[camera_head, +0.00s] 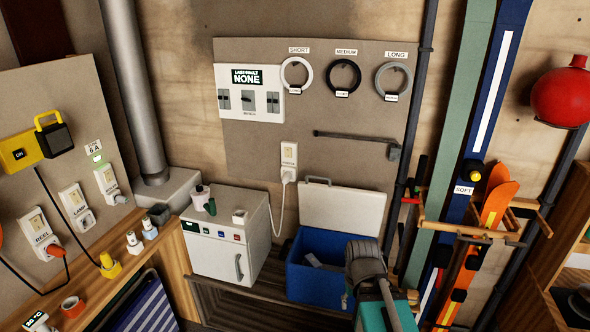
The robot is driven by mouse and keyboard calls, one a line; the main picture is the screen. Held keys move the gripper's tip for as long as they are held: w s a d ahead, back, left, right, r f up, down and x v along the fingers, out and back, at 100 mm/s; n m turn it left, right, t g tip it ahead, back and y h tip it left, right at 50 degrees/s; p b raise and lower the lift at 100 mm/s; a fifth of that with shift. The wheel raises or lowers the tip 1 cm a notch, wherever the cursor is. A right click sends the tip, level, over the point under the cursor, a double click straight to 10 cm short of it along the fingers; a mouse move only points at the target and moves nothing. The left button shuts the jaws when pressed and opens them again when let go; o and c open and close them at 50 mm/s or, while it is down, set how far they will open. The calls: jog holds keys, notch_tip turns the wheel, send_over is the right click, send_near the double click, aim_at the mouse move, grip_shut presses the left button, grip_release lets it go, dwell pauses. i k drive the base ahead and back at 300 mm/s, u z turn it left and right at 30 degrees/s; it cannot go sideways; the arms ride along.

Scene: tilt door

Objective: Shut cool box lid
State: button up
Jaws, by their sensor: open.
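The cool box (312,283) is a blue open-topped box on the floor near the back wall. Its white lid (343,212) stands raised and tilted back at the box's rear edge, with a handle on its top edge. A small pale item (313,260) lies inside the box. My grey arm comes up from the lower right, and my gripper (348,296) is at the box's front right corner, below the raised lid. The gripper is open with nothing visible in it. My arm hides the box's right side and most of the fingers.
A white mini fridge (228,240) stands left of the cool box, with small items on top. A teal object (398,318) is at the lower right of the box. Skis (490,130) and a wooden rack (470,232) stand at the right. A wooden counter (95,290) is at the left.

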aim_at(333, 208)
jog(key=u, duration=0.15)
jog(key=i, duration=0.9)
jog(key=z, duration=0.1)
